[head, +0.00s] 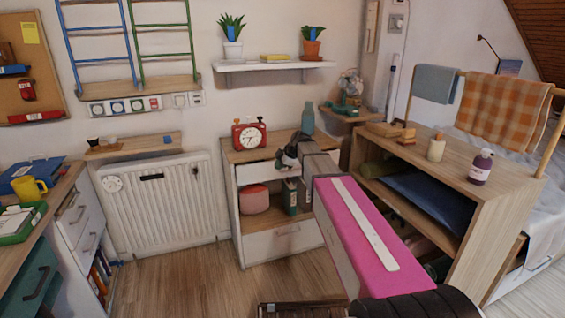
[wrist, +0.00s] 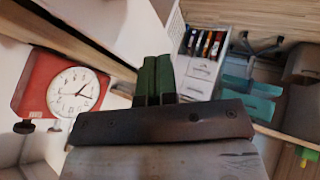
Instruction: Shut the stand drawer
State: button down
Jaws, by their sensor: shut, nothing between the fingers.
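The stand (head: 228,205) is a white cabinet with a wooden top against the wall in the head view. Its upper drawer (head: 256,173) has a white front just under the top; my arm hides its right part, and I cannot tell how far out it is.
A red alarm clock (head: 249,134) stands on the stand's top; it also shows in the wrist view (wrist: 38,85). A teal bottle (head: 308,121) stands behind my gripper. A wooden shelf unit (head: 490,215) is close on the right.

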aim_at(270, 165)
jog(key=w+a+f, duration=0.1)
jog(key=w+f, duration=0.1)
jog(key=w+a+f, duration=0.2)
jog(key=shift+w+a, duration=0.1)
jog(key=shift+w, duration=0.05)
jog(key=shift+w+a, duration=0.2)
jog(key=shift+w, duration=0.35)
jog(key=shift+r, duration=0.1)
jog(key=w, duration=0.2)
jog(key=shift+w+a, duration=0.3)
jog(key=shift+a, duration=0.1)
jog(key=shift+s, duration=0.25)
